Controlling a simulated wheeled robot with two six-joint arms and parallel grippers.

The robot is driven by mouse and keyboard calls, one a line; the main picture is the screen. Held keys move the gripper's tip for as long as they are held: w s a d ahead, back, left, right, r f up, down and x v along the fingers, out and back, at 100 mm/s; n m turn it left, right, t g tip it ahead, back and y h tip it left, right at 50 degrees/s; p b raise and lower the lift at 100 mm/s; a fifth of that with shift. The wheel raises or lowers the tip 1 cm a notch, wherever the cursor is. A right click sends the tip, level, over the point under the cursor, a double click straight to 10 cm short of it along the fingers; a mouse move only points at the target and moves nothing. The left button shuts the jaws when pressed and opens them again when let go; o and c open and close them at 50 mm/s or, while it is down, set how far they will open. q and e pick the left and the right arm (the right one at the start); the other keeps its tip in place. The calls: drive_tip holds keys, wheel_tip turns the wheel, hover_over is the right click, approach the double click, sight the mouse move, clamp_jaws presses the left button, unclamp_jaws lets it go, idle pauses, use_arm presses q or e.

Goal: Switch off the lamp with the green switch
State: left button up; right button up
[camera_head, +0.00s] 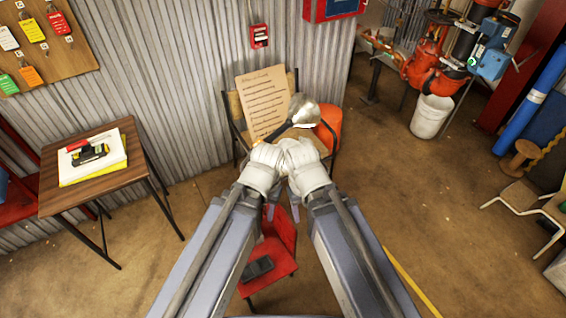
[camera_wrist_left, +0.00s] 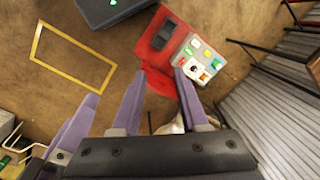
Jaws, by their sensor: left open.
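A silver dome, apparently the lamp's head (camera_head: 303,109), shows on a dark arm just beyond my wrists in the head view; I cannot tell whether it is lit. In the left wrist view a pale panel (camera_wrist_left: 186,64) with green, red, orange and black parts lies on the red chair (camera_wrist_left: 157,34). Its green part (camera_wrist_left: 195,43) is near the top; another green part is at its right side. My left gripper (camera_wrist_left: 159,76) is open and empty, its fingertips toward the panel's near left side. My right gripper (camera_head: 296,213) is mostly hidden by my arms; its jaw state is unclear.
A black device (camera_head: 258,267) lies on the red chair. A chair with a written sheet (camera_head: 264,101) stands by the corrugated wall. A wooden table (camera_head: 100,190) with a notebook is at left. A white bucket (camera_head: 430,118) stands at back right.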

use_arm(q)
drive_tip(key=w+f+h+b, duration=0.1)
drive_tip(key=w+f+b, duration=0.1)
drive_tip(key=w, duration=0.1)
drive_tip(key=w+f+m+t+h+b, duration=0.1)
drive_tip(key=w+f+b, duration=0.1)
drive_tip(key=w, duration=0.2)
drive_tip(key=w+f+t+h+b, duration=0.1)
drive_tip(key=w+f+b, duration=0.1)
drive_tip(key=w, duration=0.2)
drive_tip(key=shift+a+f+m, duration=0.1)
drive_tip(key=shift+m, duration=0.3)
drive_tip(key=c, duration=0.6)
drive_tip(key=w+a+t+b, duration=0.1)
drive_tip(key=w, duration=0.2)
drive_tip(key=w+a+f+m+t+h+b, duration=0.1)
drive_tip(key=w+a+b, duration=0.1)
drive_tip(key=w, duration=0.2)
drive_tip(key=w+a+f+t+h+b, duration=0.1)
drive_tip(key=w+b, duration=0.1)
drive_tip(key=w, duration=0.2)
drive_tip(key=shift+w+a+m, duration=0.1)
drive_tip(key=shift+a+m, duration=0.1)
drive_tip(key=shift+m, duration=0.1)
clamp_jaws()
drive_tip(key=shift+w+a+r+t, duration=0.15)
drive_tip(key=shift+w+r+t, duration=0.05)
drive_tip(key=shift+t, duration=0.2)
